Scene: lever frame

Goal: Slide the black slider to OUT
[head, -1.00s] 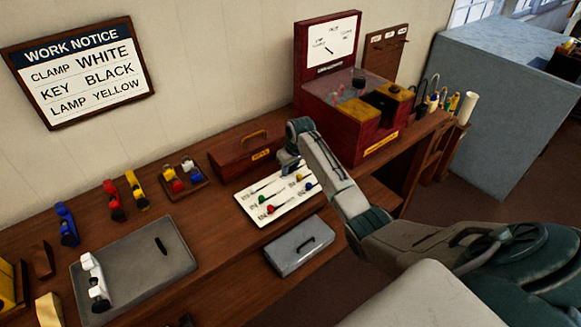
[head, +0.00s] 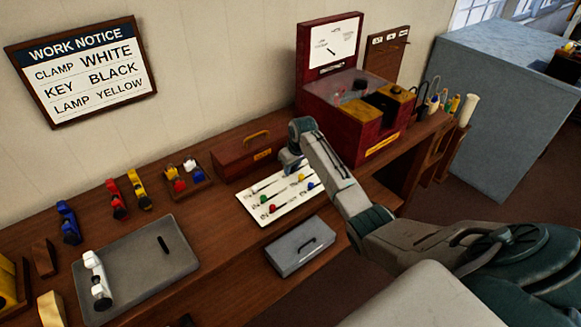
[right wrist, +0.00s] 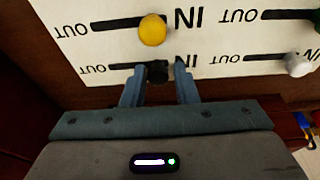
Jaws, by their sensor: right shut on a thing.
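The white slider panel (head: 285,203) lies on the wooden bench, with several coloured knobs in slots marked IN and OUT. In the right wrist view the black slider (right wrist: 157,73) is at the IN end of its slot, with OUT at the slot's left end. My right gripper (right wrist: 159,70) has its fingers on either side of the black knob and is shut on it. In the head view my right gripper (head: 289,163) is over the panel's far edge and its arm hides part of the panel. My left gripper is not in view.
A yellow knob (right wrist: 152,31) sits just above the black one in the wrist view; a white knob (right wrist: 298,65) is to the right. A grey case (head: 300,246) lies in front of the panel. A red toolbox (head: 244,155) and red cabinet (head: 352,103) stand behind.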

